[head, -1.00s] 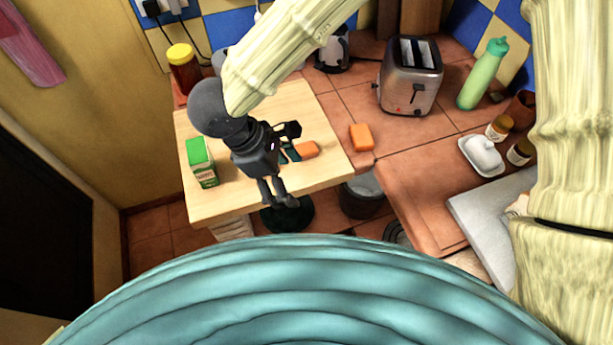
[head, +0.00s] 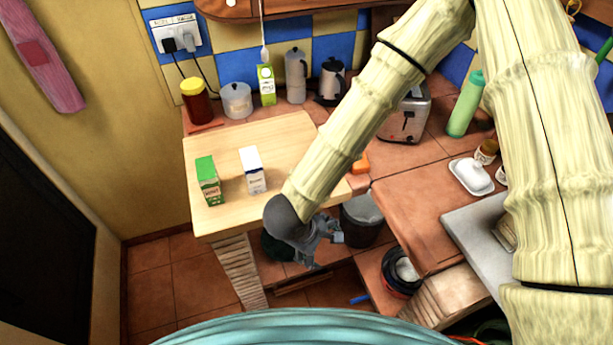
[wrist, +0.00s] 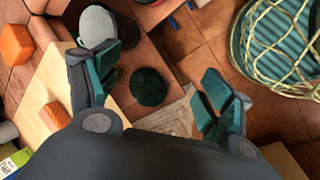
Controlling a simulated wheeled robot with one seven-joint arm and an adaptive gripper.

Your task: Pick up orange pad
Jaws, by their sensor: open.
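Two orange block-like pieces show, and I cannot tell which is the pad. One orange piece (wrist: 55,116) lies on the pale wooden tabletop in the wrist view, at left, beyond my left finger; my arm hides it in the head view. The other orange piece (head: 361,164) is on the tiled counter, partly behind my arm; it also shows in the wrist view (wrist: 15,45). My gripper (head: 322,240) hangs past the wooden table's front right edge. In the wrist view its fingers (wrist: 160,78) are wide apart, with only floor and a dark green round thing between them.
The wooden table (head: 225,219) carries a green carton (head: 208,181) and a white carton (head: 253,171). A grey bin (head: 362,221) stands below, beside its right edge. A toaster (head: 404,122) and white butter dish (head: 470,177) sit on the counter.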

